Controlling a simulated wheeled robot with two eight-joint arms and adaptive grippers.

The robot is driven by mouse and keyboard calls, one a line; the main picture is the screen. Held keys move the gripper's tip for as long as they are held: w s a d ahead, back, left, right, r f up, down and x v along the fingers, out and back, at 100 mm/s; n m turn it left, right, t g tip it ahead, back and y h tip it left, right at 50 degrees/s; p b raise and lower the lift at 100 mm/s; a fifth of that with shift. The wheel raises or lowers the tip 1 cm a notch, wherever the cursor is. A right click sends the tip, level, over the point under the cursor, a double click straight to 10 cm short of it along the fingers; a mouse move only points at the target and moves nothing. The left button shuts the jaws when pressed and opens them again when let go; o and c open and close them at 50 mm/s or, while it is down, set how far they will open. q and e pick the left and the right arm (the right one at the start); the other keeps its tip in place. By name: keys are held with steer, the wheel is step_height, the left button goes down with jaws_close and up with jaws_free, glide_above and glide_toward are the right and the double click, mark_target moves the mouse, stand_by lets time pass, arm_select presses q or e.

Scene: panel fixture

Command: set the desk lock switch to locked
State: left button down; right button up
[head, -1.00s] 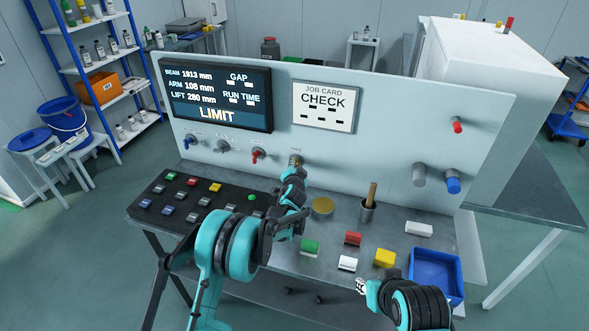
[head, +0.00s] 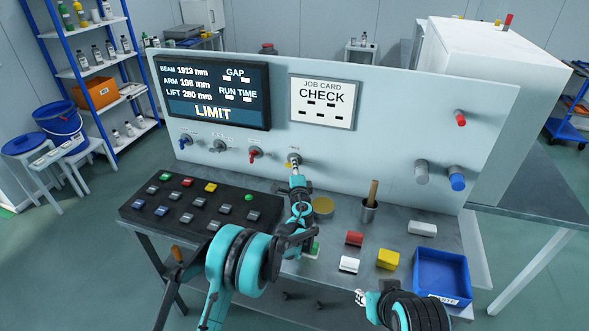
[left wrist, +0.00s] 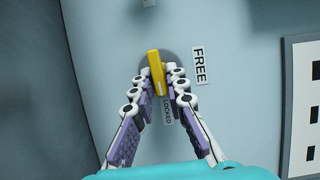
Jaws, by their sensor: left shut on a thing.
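The desk lock switch (left wrist: 155,64) has a yellow handle on a grey round base. In the left wrist view a FREE label (left wrist: 199,66) is to its right and a LOCKED label (left wrist: 167,110) is below it, between my fingers. The handle's lower end points toward LOCKED. My left gripper (left wrist: 158,84) is shut on the handle, a finger on each side. In the head view my left gripper (head: 294,166) is at the rightmost knob of the panel's lower row, largely covering the switch. My right gripper (head: 361,297) is low over the desk's front, too small to read.
Other knobs, including a red one (head: 255,153), sit left of the switch. A black button board (head: 190,207) lies on the desk at left. A cup with a stick (head: 368,212), coloured blocks and a blue tray (head: 441,270) are at right.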

stand_by(0.4)
arm_select(q)
steer(key=c, duration=1.6)
jaws_free()
steer(key=s, duration=1.2)
steer(key=shift+d, duration=0.45)
steer(key=shift+f, duration=0.1)
